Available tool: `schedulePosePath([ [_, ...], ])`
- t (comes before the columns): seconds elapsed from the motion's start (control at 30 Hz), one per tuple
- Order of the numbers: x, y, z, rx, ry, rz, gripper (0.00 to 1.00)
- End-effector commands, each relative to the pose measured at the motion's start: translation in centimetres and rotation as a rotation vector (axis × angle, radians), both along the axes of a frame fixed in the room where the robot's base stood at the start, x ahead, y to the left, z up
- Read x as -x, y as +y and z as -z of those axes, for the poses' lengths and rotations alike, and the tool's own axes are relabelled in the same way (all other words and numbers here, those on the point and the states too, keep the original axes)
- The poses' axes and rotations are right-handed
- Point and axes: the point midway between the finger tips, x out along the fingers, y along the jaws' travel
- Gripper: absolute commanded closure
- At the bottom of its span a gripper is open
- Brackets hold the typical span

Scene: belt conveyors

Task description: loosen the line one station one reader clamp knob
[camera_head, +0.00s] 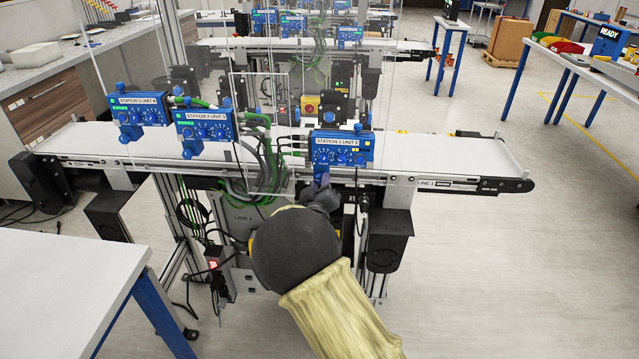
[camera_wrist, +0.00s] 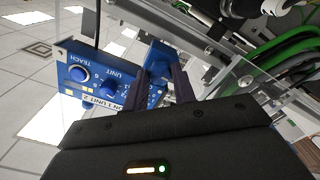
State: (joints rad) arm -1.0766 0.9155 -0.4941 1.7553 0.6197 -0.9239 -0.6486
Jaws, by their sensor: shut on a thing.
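My gripper (camera_head: 322,190) is at the front of the near conveyor, just below the blue reader unit (camera_head: 342,150) on the right. In the wrist view the two dark fingers of my gripper (camera_wrist: 166,78) are shut on a blue clamp knob (camera_wrist: 160,56). The knob stands beside the unit, whose face (camera_wrist: 90,78) shows round blue knobs, a "TEACH" mark and a partly hidden label ending in "1 UNIT 2". In the head view my forearm and wrist hide the area below the unit, and a bit of blue shows at my fingertips.
Two more blue units (camera_head: 138,110) (camera_head: 205,127) are mounted to the left on the same conveyor (camera_head: 440,155). Clear panels and metal posts stand close by. Cables (camera_head: 262,150) hang left of my gripper. A white table (camera_head: 60,285) is at near left. Floor at right is free.

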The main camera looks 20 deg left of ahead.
Motion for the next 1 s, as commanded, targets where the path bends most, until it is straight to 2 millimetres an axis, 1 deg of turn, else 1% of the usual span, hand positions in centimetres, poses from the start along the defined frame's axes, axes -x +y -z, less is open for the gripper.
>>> schedulePosePath([
  [0.2,0.02,0.08,-0.18,0.153,-0.039,-0.002,0.96],
  [0.4,0.05,0.13,-0.12,0.237,-0.06,-0.003,0.96],
  [0.6,0.03,0.11,-0.13,0.269,-0.068,-0.003,0.96],
  [0.93,0.03,0.13,-0.13,0.271,-0.068,-0.003,0.96],
  [0.97,0.03,0.13,-0.13,0.271,-0.068,-0.003,0.72],
  [1.0,0.03,0.13,-0.13,0.271,-0.068,-0.003,0.64],
])
